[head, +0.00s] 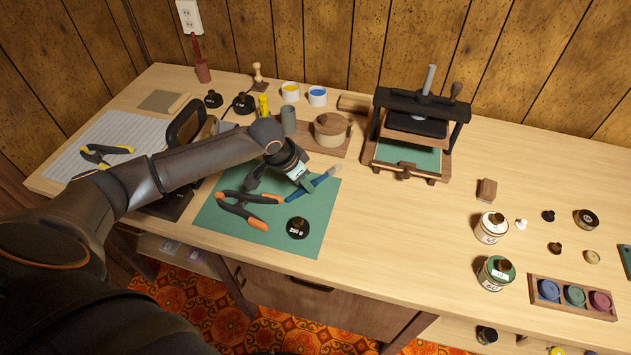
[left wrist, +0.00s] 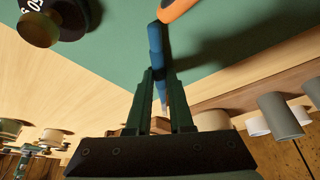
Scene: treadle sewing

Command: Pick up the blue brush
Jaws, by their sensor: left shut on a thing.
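The blue brush (head: 327,176) slants over the back right edge of the green mat (head: 300,240) in the head view. My left gripper (head: 305,184) is shut on it. In the left wrist view the brush (left wrist: 156,44) runs between the two fingers (left wrist: 159,100), with its blue handle pointing up the picture and its pale tip partly hidden by the fingers. A dark shadow lies on the mat beside it; I cannot tell how far above the mat it is. My right gripper is in neither view.
A press (head: 415,130) stands to the right. The bench's front middle is clear.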

